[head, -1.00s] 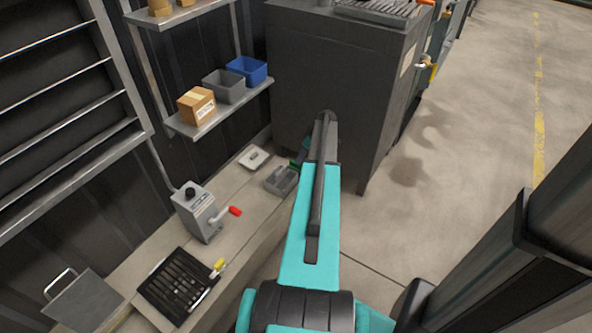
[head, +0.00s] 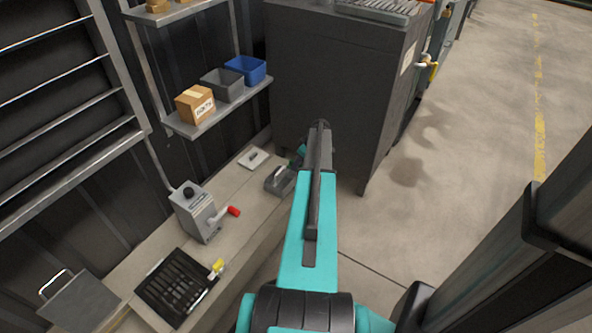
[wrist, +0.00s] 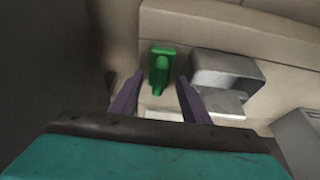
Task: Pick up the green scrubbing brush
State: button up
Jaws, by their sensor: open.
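The green scrubbing brush (wrist: 161,68) shows in the wrist view on the pale bench, upper middle, pointing lengthwise away from my gripper. My gripper (wrist: 160,77) is open, with one purple-grey finger to the left of the brush and one to the right. Gaps show between the fingers and the brush; the height of the fingers above it is hard to tell. In the head view my arm reaches toward the far end of the bench and hides most of that spot. A small green-teal patch (head: 298,155) shows beside it; I cannot tell what it is.
A grey metal box (wrist: 228,72) sits just right of the brush; a grey item also shows in the head view (head: 280,181). A white tray (head: 254,157), a crank box (head: 193,212) and a black grate (head: 175,287) are on the bench. A dark cabinet (head: 325,75) stands beyond.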

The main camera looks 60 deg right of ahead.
jog(key=shift+b+x, duration=0.5)
jog(key=shift+x, duration=1.35)
jog(key=shift+s, duration=0.1)
jog(key=c, duration=0.8)
jog(key=shift+r, duration=0.1)
jog(key=shift+c, duration=0.2)
notch_tip(320, 180, up, 10)
jog(key=p, duration=0.3)
